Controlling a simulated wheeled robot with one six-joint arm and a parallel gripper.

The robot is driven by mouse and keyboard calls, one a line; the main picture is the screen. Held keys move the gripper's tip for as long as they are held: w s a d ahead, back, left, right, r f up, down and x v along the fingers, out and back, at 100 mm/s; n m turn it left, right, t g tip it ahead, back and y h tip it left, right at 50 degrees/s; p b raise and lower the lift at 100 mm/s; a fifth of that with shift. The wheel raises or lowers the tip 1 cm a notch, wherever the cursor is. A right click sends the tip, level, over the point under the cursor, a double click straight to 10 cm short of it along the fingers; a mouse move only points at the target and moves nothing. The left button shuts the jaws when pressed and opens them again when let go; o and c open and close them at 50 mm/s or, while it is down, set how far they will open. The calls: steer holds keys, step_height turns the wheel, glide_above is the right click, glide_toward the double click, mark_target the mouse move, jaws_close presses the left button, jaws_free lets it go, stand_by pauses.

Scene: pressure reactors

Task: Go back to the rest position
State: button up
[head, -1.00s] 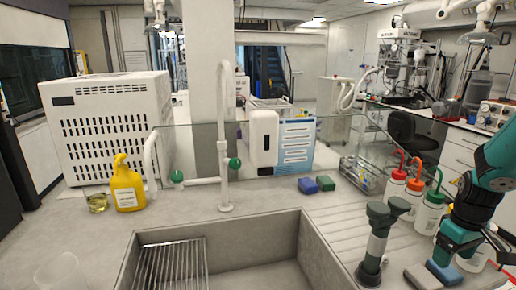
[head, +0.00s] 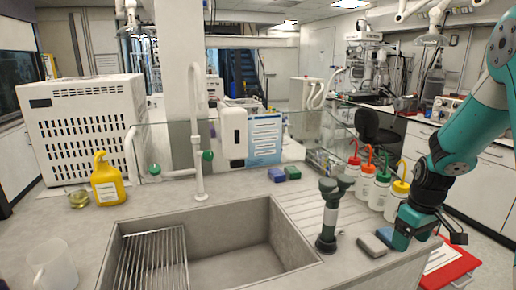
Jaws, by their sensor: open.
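My teal and black arm comes in from the right edge of the head view. My gripper (head: 436,232) is at its lower end, over the right end of the counter, pointing down. It is open and I see nothing held in it. A blue sponge-like block (head: 398,241) lies on the counter just left of the gripper, partly hidden by it. A grey block (head: 372,246) lies left of that one. I cannot tell whether the gripper touches the blue block.
Wash bottles (head: 381,188) stand behind the gripper. A dark green-grey tap-like fitting (head: 331,215) stands left of the blocks. The sink (head: 246,252) is at the centre, with a tall white faucet (head: 197,140). A red clipboard (head: 458,268) is below right. A yellow bottle (head: 107,184) stands left.

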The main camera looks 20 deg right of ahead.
steer(key=s+a+r+n+y, duration=0.15)
steer(key=a+r, duration=0.35)
steer(key=a, duration=0.6)
steer(key=s+a+r+n+y, duration=0.15)
steer(key=a+r, duration=0.35)
steer(key=a, duration=0.7)
steer(key=s+a+r+n, duration=0.2)
steer(key=s+a+r, duration=0.3)
steer(key=s+a, duration=0.6)
steer(key=shift+s+n+y, duration=0.25)
steer(key=shift+n+y, duration=0.05)
steer(key=shift+y, duration=0.1)
